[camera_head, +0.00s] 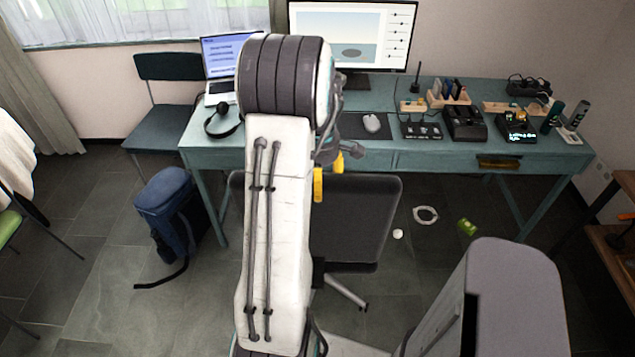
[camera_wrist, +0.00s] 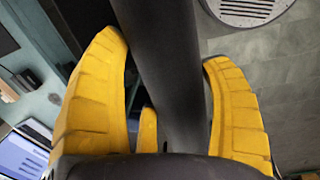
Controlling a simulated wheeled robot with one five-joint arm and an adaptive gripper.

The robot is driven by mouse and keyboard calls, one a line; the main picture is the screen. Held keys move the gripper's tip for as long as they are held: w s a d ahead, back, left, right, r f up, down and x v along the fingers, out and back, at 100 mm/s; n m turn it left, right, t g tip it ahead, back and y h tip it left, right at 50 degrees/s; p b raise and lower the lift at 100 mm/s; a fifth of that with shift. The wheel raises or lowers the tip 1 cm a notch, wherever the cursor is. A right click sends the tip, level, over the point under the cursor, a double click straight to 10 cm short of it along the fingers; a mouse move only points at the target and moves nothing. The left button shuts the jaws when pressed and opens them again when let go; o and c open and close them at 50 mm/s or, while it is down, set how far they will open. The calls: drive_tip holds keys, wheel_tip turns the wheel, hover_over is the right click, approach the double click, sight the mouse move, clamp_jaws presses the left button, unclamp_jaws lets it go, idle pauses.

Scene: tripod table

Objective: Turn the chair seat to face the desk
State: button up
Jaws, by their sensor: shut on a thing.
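The dark office chair (camera_head: 362,222) stands in front of the teal desk (camera_head: 440,160). Its broad dark panel, which looks like the backrest, is partly hidden by my arm. A metal base leg (camera_head: 345,290) shows below it. I cannot tell clearly which way the seat faces. My gripper (camera_head: 328,174) is at the upper edge of that panel, with yellow fingers. In the wrist view my gripper (camera_wrist: 165,60) has a finger on each side of a dark bar (camera_wrist: 168,45) of the chair and is shut on it.
A second, blue-grey chair (camera_head: 165,130) and a blue backpack (camera_head: 170,195) stand at the left. The desk holds a monitor (camera_head: 350,35), a laptop (camera_head: 222,60) and small devices. A white ring (camera_head: 425,215) and a green item (camera_head: 466,227) lie on the floor at right.

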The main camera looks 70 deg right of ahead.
drive_tip(key=shift+s+d, duration=0.15)
drive_tip(key=shift+s, duration=0.15)
drive_tip(key=o, duration=1.2)
drive_tip(key=shift+r, duration=0.1)
drive_tip(key=r, duration=0.8)
drive_tip(key=a+r, duration=0.1)
drive_tip(key=r, duration=0.3)
drive_tip(key=shift+a+f, duration=0.1)
